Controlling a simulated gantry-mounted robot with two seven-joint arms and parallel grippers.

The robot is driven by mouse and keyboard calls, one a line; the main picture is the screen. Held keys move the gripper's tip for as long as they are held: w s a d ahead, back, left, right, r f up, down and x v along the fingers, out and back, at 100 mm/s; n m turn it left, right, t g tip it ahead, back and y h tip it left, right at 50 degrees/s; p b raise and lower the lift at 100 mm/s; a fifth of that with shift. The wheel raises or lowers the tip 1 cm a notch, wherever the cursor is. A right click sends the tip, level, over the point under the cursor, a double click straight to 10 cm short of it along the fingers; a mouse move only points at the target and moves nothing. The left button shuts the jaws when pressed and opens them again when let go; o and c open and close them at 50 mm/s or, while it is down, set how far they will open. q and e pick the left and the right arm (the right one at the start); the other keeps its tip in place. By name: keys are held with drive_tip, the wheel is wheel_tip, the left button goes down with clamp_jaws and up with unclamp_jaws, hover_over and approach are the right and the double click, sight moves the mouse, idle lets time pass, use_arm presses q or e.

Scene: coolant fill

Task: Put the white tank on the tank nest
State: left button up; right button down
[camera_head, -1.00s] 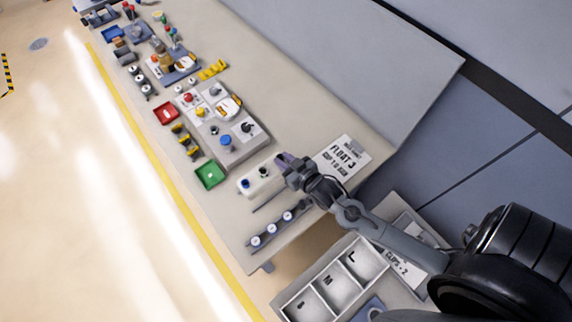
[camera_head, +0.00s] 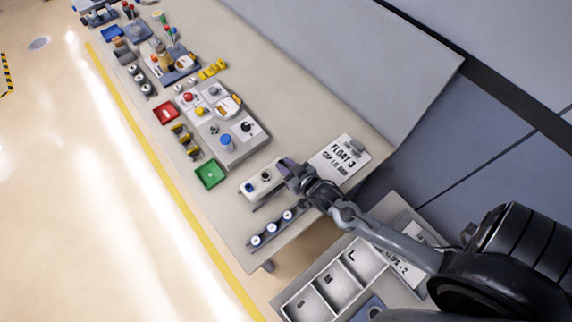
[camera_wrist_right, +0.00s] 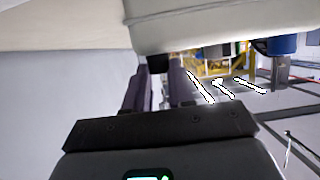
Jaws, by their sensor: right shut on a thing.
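The white tank (camera_head: 264,184), with a blue cap and a dark cap on top, is near the front right end of the bench. In the right wrist view its pale body (camera_wrist_right: 190,22) fills the top. My right gripper (camera_head: 286,164) is shut on the tank at its far right end; its purple-grey fingers (camera_wrist_right: 158,85) also show in the right wrist view. A thin dark strip (camera_head: 262,206) shows under the tank's near edge. I cannot tell whether this is the tank nest, or whether the tank touches it. My left gripper is out of view.
A dark rail with several white-topped round parts (camera_head: 272,228) lies close in front of the tank. A green tray (camera_head: 209,174) and a grey panel with knobs (camera_head: 228,142) stand to the left. A FLOAT 3 card (camera_head: 338,160) lies behind. A sorting bin (camera_head: 335,280) is below right.

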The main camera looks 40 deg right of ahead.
drive_tip(key=shift+f, duration=0.35)
drive_tip(key=c, duration=1)
unclamp_jaws()
drive_tip(key=shift+o, duration=0.2)
drive_tip(key=shift+r, duration=0.55)
drive_tip(key=s+a+r+n+g, duration=0.1)
drive_tip(key=s+a+r+g, duration=0.1)
drive_tip(key=s, duration=0.4)
drive_tip(key=s+a+r+g, duration=0.2)
drive_tip(key=s+g, duration=0.2)
drive_tip(key=s, duration=0.2)
drive_tip(key=s+a+r+n+g+y, duration=0.1)
drive_tip(key=s+a+r+g, duration=0.2)
drive_tip(key=s, duration=0.3)
drive_tip(key=shift+s+n+g, duration=0.2)
drive_tip(key=shift+n+g, duration=0.1)
drive_tip(key=shift+g, duration=0.1)
